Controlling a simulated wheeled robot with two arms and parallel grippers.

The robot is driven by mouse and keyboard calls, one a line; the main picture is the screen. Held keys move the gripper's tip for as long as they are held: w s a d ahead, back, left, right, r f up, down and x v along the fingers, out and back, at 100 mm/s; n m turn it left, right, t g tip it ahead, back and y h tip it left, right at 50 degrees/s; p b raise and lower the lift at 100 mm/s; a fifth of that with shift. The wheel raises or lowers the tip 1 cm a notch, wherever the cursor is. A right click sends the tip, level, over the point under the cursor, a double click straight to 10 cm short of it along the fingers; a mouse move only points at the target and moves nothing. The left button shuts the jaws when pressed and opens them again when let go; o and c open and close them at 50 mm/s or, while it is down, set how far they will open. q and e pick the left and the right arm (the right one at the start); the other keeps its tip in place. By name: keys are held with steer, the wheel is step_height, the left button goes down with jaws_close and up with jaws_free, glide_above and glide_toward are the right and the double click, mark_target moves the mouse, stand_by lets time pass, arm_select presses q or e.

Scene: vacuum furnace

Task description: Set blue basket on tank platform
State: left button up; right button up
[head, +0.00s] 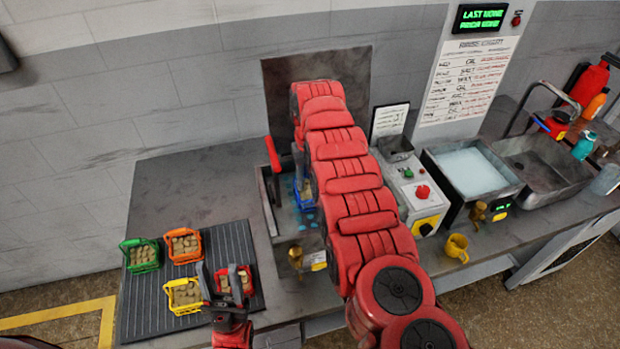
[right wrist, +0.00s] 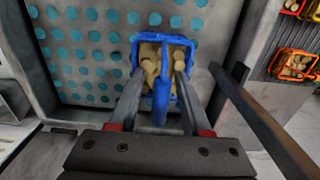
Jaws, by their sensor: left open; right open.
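The blue basket (right wrist: 160,52), filled with tan pieces, sits upright on the dotted tank platform (right wrist: 90,60) in the right wrist view. Its handle stands toward me. My right gripper (right wrist: 160,78) is open, with one finger on each side of the handle; I cannot tell whether they touch it. In the head view, part of the blue basket (head: 305,194) shows inside the tank (head: 268,200), and my red right arm hides the rest and the right gripper. My left gripper (head: 220,282) is open over the mat, in front of a red basket (head: 244,280).
Green (head: 141,254), orange (head: 184,246) and yellow (head: 183,295) baskets stand on the ribbed dark mat (head: 217,241). A control box (head: 420,197), a bath (head: 472,172) and a yellow mug (head: 456,247) are right of my arm. A bar (right wrist: 265,125) lies right of my right gripper.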

steer(key=shift+r, duration=0.1)
steer(key=shift+r, duration=0.15)
step_height(320, 180, up, 6)
steer(key=shift+d+r+b, duration=0.1)
steer(key=shift+r+b, duration=0.15)
steer(key=shift+b, duration=0.95)
step_height(320, 180, up, 4)
steer(key=p, duration=0.4)
steer(key=shift+r, duration=0.2)
steer(key=shift+s+r+p, duration=0.1)
steer(key=shift+r+p, duration=0.35)
steer(key=shift+p, duration=0.15)
steer(key=shift+f, duration=0.1)
